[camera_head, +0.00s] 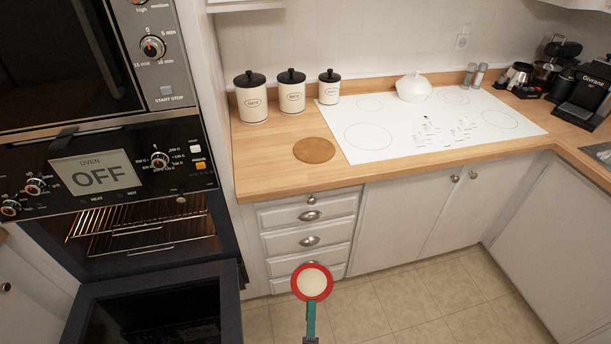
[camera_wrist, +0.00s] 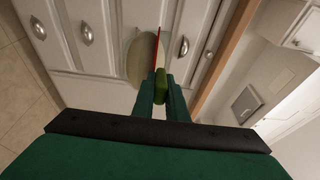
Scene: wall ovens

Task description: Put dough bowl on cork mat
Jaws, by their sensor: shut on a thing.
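The dough bowl (camera_head: 312,282) is round with a red rim and pale dough inside. My gripper (camera_head: 311,308) is shut on its near edge and holds it in the air in front of the white drawers, below counter height. In the wrist view the bowl (camera_wrist: 143,57) is seen from the side with its red rim, and my green gripper fingers (camera_wrist: 161,88) close on a green part at its edge. The round brown cork mat (camera_head: 314,150) lies on the wooden counter, left of the white cooktop, with nothing on it.
Three white canisters with black lids (camera_head: 291,92) stand behind the mat. A white cooktop (camera_head: 425,125) with a white lidded pot (camera_head: 413,88) is to the right. The open oven door (camera_head: 155,305) juts out at lower left.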

